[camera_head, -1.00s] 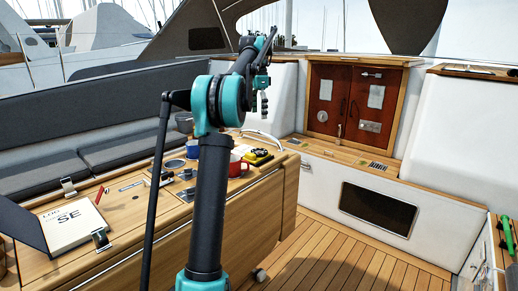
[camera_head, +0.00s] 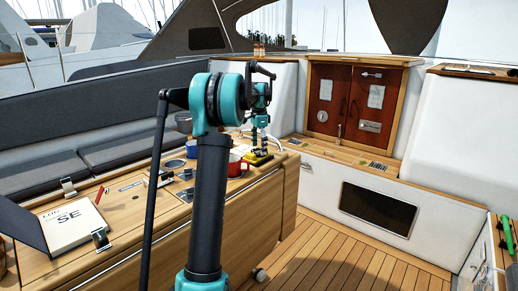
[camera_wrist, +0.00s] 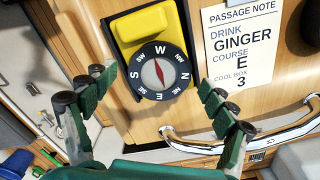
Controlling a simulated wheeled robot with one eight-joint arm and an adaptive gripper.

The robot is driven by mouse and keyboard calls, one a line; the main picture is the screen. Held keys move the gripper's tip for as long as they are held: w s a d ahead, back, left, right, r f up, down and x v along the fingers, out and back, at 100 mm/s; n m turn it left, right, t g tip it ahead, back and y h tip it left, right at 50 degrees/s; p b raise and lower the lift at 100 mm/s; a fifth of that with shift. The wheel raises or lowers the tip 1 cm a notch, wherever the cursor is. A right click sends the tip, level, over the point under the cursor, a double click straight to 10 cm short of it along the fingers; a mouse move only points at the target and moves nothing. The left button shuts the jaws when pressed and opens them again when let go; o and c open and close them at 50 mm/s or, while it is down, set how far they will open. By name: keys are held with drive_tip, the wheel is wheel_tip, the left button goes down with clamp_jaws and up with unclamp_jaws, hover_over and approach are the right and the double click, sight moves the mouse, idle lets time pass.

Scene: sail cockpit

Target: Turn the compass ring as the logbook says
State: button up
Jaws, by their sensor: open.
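The compass shows in the wrist view with a yellow body (camera_wrist: 150,25) and a black lettered ring (camera_wrist: 137,85) around a white dial with a red needle. On the ring, W is at the top by the body, N at right, E at bottom, S at left. My gripper (camera_wrist: 160,88) is open, its green fingers either side of the ring, apart from it in the picture. In the head view my gripper (camera_head: 260,142) is over the yellow compass (camera_head: 259,158), partly hiding it. The open logbook (camera_head: 72,224) lies at left on the table and reads "SE".
A passage note (camera_wrist: 238,45) beside the compass reads "Course E". A curved metal rail (camera_wrist: 240,140) runs close to the gripper's right finger. A red mug (camera_head: 236,166) stands left of the compass.

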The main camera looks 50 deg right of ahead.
drive_tip(key=shift+f, duration=0.15)
drive_tip(key=shift+c, duration=0.3)
drive_tip(key=c, duration=1.1)
drive_tip(key=shift+n, duration=0.4)
drive_tip(key=n, duration=1.1)
drive_tip(key=shift+n, duration=0.5)
